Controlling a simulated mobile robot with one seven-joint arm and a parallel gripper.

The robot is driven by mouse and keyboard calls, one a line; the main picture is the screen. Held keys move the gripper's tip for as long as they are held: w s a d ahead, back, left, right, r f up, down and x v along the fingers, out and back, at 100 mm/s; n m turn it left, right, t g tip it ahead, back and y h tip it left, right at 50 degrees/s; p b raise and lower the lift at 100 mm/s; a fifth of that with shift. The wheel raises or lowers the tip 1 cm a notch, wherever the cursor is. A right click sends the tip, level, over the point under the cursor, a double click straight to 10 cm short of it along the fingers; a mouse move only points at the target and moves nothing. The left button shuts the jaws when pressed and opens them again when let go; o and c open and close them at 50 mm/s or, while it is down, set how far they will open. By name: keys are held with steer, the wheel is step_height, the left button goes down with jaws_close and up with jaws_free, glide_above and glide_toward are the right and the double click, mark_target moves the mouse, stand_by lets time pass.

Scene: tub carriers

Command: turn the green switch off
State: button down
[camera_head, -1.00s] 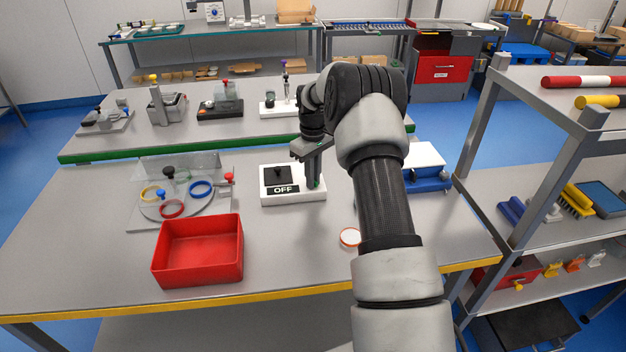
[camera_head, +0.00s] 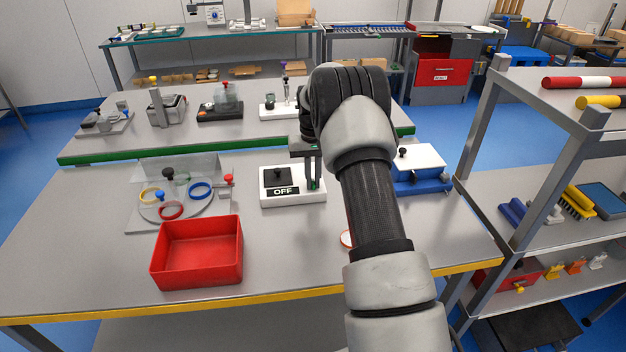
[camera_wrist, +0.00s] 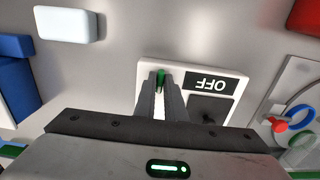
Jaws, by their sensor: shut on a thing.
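The switch box (camera_head: 267,198) is a white block on the near table with a black panel and an "OFF" label (camera_head: 283,190). In the wrist view the box's white face (camera_wrist: 193,70) and its upside-down label (camera_wrist: 212,83) show. The green switch (camera_wrist: 160,76) is a small green piece at the box's edge, seen between my fingertips. My gripper (camera_head: 313,184) points down over the right part of the box, and its fingers (camera_wrist: 160,84) are shut on the green switch. The fingers hide most of the switch, so I cannot tell its position.
A red tub (camera_head: 197,254) stands at the front left of the box. A blue holder with a white lid (camera_head: 420,158) stands right.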

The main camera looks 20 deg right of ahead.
mark_target(313, 182)
stand_by(0.4)
steer(key=c, duration=1.8)
jaws_free()
step_height(313, 182, up, 18)
steer(key=shift+f+p, duration=0.25)
steer(key=shift+p, duration=0.2)
